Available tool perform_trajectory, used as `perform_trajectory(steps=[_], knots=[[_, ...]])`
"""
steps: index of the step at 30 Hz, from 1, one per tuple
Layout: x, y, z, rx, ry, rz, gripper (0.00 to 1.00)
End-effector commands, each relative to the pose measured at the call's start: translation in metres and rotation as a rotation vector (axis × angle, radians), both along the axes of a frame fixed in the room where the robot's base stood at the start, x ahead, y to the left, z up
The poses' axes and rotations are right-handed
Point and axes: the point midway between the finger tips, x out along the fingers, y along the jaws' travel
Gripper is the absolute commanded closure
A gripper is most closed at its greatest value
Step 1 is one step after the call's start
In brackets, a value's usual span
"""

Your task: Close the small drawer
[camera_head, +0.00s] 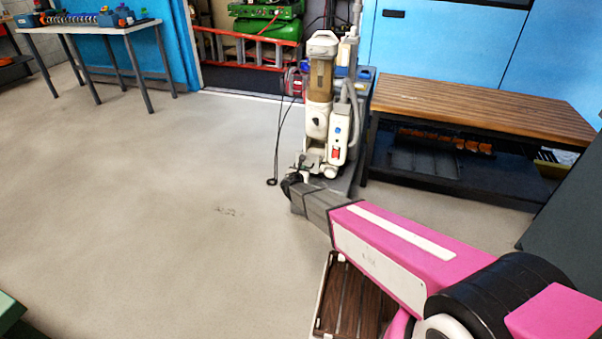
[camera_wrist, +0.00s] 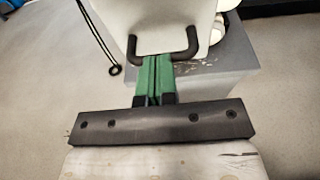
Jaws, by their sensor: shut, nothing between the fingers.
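In the wrist view a white panel (camera_wrist: 165,18) with a dark U-shaped handle (camera_wrist: 165,52) stands straight ahead; it looks like the small drawer's front. My gripper (camera_wrist: 155,62) is shut and empty. Its green fingertips are at the handle, in line with its middle; I cannot tell whether they touch it. In the head view my pink arm reaches to the foot of the white appliance (camera_head: 322,115), and its dark end hides the spot. How far the drawer stands open cannot be told.
A grey stand (camera_wrist: 215,72) is under the appliance. A dark cable with a loop (camera_head: 271,182) hangs left of it. A wood-topped bench (camera_head: 480,105) stands to the right. A worktable (camera_head: 85,25) is at the far left. The floor at left is clear.

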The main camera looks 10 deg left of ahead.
Motion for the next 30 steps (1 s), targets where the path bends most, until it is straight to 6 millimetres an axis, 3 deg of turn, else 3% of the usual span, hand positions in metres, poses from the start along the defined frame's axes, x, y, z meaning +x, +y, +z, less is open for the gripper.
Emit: perform_trajectory(steps=[11,22,27,30], knots=[[0.008,0.0,-0.001,0.0,-0.001,-0.001,1.0],[0.109,-0.007,-0.002,-0.001,-0.001,-0.003,1.0],[0.136,-0.011,-0.001,0.0,0.0,-0.001,1.0],[0.142,-0.012,0.0,0.0,-0.001,-0.001,1.0]])
